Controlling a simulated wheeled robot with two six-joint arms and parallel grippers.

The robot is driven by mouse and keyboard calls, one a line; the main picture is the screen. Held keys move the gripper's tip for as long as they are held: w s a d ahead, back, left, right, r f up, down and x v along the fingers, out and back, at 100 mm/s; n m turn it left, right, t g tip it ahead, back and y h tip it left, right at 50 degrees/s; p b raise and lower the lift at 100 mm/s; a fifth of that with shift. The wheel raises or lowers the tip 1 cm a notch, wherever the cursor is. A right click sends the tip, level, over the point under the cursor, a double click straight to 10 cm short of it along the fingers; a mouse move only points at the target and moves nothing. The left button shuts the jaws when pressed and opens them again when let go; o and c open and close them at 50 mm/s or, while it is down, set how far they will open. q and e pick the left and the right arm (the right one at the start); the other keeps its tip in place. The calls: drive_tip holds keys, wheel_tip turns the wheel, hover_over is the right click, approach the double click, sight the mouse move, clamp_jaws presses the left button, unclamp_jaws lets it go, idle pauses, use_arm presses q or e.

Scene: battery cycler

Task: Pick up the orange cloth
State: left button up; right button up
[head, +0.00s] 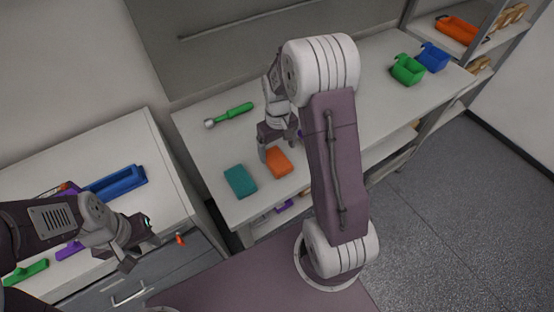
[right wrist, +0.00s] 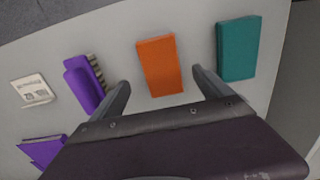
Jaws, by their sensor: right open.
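The orange cloth (head: 278,162) is a flat folded block on the white bench, beside the teal cloth (head: 240,181). In the right wrist view the orange cloth (right wrist: 158,62) lies ahead, between the lines of my two fingers, with the teal cloth (right wrist: 238,48) to its right. My right gripper (head: 275,146) is open and empty, above and close to the orange cloth; I cannot tell the exact gap. My left gripper (head: 141,251) looks open and empty, by the front edge of the left cabinet.
A purple brush (right wrist: 84,85) and a white label card (right wrist: 32,90) lie left of the orange cloth in the right wrist view. A green-handled tool (head: 232,114) lies farther back. Green (head: 407,69) and blue (head: 433,57) bins stand at the far right. A blue tray (head: 119,183) sits on the left cabinet.

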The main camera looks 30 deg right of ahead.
sight(278, 160)
drive_tip(key=shift+f, duration=0.3)
drive_tip(key=f, duration=0.3)
drive_tip(key=shift+s+a+f+p, duration=0.3)
drive_tip(key=shift+s+f+p, duration=0.05)
drive_tip(key=shift+s, duration=0.05)
drive_tip(key=shift+w+f, duration=0.1)
drive_tip(key=shift+f, duration=0.15)
drive_tip(key=shift+w+d+f, duration=0.1)
drive_tip(key=shift+d, duration=0.05)
drive_tip(key=c, duration=1.5)
drive_tip(key=shift+o, duration=0.2)
wheel_tip(278, 160, up, 4)
drive_tip(key=shift+r+b, duration=0.25)
drive_tip(key=shift+b, duration=0.05)
drive_tip(key=s+d+r, duration=0.2)
drive_tip(key=s+r, duration=0.4)
drive_tip(key=s, duration=0.5)
drive_tip(key=shift+s+d+r+b, duration=0.2)
drive_tip(key=shift+s+r+b, duration=0.1)
drive_tip(key=shift+b, duration=0.15)
